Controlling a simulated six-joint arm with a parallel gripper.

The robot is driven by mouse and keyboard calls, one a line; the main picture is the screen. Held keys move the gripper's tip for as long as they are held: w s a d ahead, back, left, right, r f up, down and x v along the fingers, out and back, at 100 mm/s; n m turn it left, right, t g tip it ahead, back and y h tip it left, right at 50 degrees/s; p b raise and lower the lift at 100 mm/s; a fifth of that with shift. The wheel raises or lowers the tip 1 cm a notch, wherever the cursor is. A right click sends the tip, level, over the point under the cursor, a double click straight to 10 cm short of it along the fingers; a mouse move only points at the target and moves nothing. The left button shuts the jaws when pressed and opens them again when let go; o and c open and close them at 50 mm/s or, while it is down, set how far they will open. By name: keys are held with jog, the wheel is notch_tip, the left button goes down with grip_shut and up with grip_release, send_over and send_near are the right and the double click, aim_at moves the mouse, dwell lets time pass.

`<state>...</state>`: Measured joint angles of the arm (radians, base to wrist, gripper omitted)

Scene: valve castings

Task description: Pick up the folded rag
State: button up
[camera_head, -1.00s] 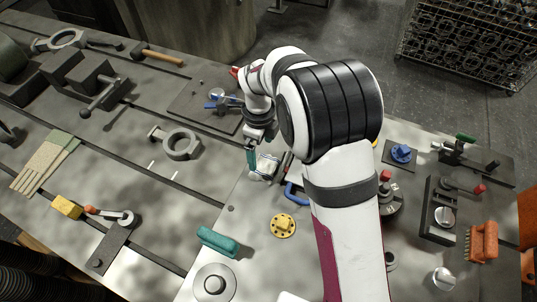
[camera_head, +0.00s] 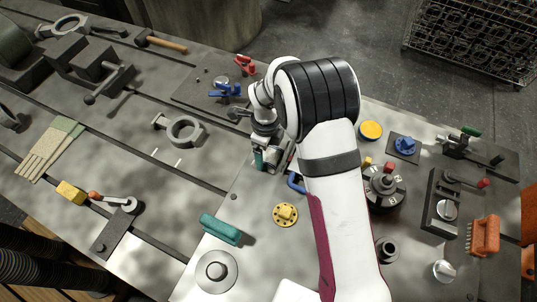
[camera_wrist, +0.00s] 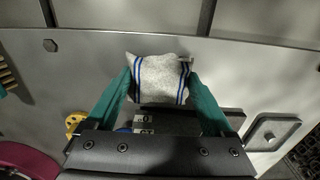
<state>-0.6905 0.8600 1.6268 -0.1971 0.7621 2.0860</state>
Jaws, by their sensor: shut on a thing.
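The folded rag (camera_wrist: 160,78) is pale grey-white with blue stripes near its two ends. In the wrist view it sits between the two teal fingers of my gripper (camera_wrist: 160,84), which are shut on it from left and right. In the head view my gripper (camera_head: 260,160) is low over the middle of the bench, left of my forearm. There the rag is mostly hidden by the fingers and wrist. I cannot tell whether it is clear of the surface.
Close by are a blue handle (camera_head: 295,183), a yellow flanged knob (camera_head: 285,214) and a teal handle (camera_head: 220,229). A dark dial (camera_head: 385,190) stands right of my forearm. A plate with blue and red clamps (camera_head: 225,90) lies behind.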

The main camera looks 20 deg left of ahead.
aim_at(266, 153)
jog(key=shift+c, duration=0.4)
notch_tip(266, 153, up, 10)
